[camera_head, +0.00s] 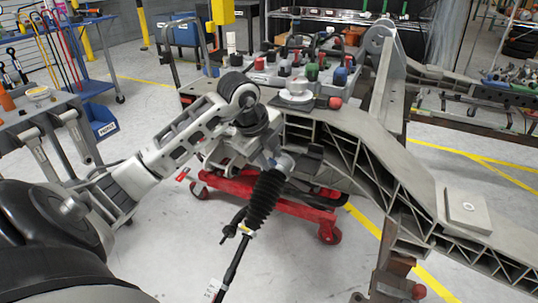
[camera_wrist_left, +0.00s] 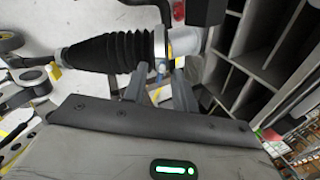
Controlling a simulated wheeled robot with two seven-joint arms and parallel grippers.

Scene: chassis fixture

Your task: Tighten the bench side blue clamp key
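A black ribbed rubber boot (camera_head: 267,196) hangs at the end of a joint beside the grey chassis frame. It also shows in the left wrist view (camera_wrist_left: 105,52), with a silver clamp band (camera_wrist_left: 160,46) at its right end. A small bluish piece (camera_wrist_left: 161,67), which may be the blue clamp key, sits at the lower edge of the band. My left gripper (camera_head: 270,159) is close to this end of the boot. In the wrist view its two fingers (camera_wrist_left: 159,84) stand apart, on either side of the bluish piece. My right gripper is not in view.
The ribbed chassis beam (camera_head: 350,148) lies just right of my left gripper. A red wheeled jack (camera_head: 270,197) stands below it. A tray of parts (camera_head: 297,72) is behind. A grey tool cart (camera_head: 40,122) stands left; open floor lies between.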

